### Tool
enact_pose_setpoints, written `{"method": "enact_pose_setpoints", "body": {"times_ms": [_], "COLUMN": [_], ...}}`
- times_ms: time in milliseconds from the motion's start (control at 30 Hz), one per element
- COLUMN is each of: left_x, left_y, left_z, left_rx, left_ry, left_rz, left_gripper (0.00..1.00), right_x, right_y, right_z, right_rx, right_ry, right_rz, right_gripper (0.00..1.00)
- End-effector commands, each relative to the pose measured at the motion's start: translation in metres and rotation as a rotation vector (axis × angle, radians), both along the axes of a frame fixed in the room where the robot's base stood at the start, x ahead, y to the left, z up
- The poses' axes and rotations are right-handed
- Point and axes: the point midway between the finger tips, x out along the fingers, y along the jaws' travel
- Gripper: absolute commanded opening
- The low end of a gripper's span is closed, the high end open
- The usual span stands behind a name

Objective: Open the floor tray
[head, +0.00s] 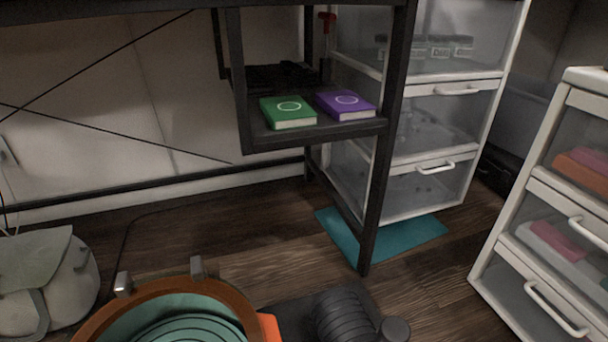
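No tray on the floor can be made out for certain. A white-framed clear drawer unit (487,130) stands behind the black shelf's leg; its lowest drawer (425,190) has a white handle (436,168) and looks closed. A second drawer unit (518,195) stands at the right edge; its lowest drawer handle (553,308) shows, and the drawer looks closed. Neither of my grippers can be seen in the head view.
A black shelf (300,142) holds a green book (288,113) and a purple book (346,105). A teal mat (405,238) lies on the wooden floor. A pale bag (50,280) sits at left. An orange-rimmed round object (238,299) and dark ribbed object (343,316) fill the bottom.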

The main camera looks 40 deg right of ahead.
Motion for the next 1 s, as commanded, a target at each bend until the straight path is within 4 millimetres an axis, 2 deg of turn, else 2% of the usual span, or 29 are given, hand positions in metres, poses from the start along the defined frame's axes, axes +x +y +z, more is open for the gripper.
{"method": "enact_pose_setpoints", "body": {"times_ms": [167,200,433,1000], "left_x": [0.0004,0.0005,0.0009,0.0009], "left_y": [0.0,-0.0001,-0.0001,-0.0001], "left_z": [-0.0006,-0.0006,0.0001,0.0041], "left_rx": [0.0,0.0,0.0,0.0], "left_ry": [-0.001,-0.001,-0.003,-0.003], "left_rz": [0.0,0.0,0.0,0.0], "left_gripper": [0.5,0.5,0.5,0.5], "right_x": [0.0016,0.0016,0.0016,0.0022], "right_y": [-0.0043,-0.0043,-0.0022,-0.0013], "right_z": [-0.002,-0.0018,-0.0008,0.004], "right_rx": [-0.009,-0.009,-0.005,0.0], "right_ry": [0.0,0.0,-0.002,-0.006], "right_rz": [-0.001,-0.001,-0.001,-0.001], "right_gripper": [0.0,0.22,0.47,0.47]}}
